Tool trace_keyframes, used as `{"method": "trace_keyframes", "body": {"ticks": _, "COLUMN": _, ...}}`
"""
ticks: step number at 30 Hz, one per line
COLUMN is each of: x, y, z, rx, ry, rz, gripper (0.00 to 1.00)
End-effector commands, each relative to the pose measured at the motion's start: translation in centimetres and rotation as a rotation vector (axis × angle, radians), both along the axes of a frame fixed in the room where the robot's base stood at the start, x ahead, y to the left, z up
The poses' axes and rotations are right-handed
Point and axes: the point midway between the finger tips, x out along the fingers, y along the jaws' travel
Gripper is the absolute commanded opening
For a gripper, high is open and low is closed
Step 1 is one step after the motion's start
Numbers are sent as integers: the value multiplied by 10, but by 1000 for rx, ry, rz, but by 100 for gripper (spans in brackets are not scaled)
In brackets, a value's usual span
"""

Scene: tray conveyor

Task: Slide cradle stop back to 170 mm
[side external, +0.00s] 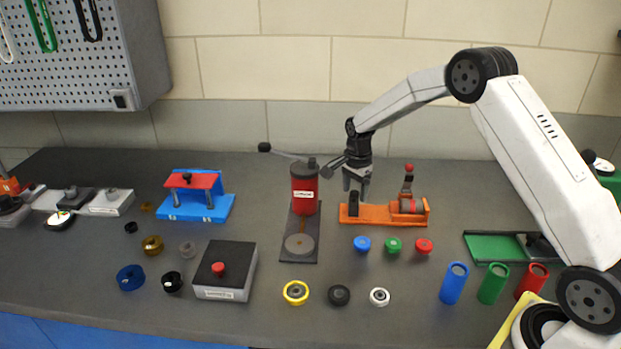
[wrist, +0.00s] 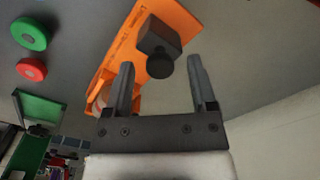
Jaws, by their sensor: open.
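The orange cradle (side external: 384,217) lies on the bench under my gripper. It shows in the wrist view (wrist: 117,50) as an orange bar with small markings along one edge. The dark cradle stop (wrist: 160,36), a block with a round black knob (wrist: 160,66), sits on it. In the side view the stop (side external: 353,208) is near the cradle's left end, partly hidden by my fingers. My gripper (side external: 356,189) is open above the stop. In the wrist view its fingertips (wrist: 158,66) stand either side of the knob, with gaps; contact is not visible.
A red-topped clamp (side external: 408,190) stands at the cradle's right end. A red press (side external: 305,190) with a long lever stands close on the left. Bare bench lies behind the cradle.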

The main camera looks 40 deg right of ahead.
Motion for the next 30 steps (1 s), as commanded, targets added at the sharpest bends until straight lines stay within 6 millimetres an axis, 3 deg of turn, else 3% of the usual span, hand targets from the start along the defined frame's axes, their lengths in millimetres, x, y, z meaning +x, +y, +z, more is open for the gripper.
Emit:
{"method": "trace_keyframes", "body": {"ticks": 8, "x": 0, "y": 0, "z": 12, "rx": 0, "ry": 0, "rz": 0, "gripper": 72}}
{"method": "trace_keyframes", "body": {"ticks": 24, "x": 0, "y": 0, "z": 73, "rx": -1, "ry": -2, "rz": 0, "gripper": 72}}
{"method": "trace_keyframes", "body": {"ticks": 30, "x": 0, "y": 0, "z": 79, "rx": 0, "ry": -1, "rz": 0, "gripper": 72}}
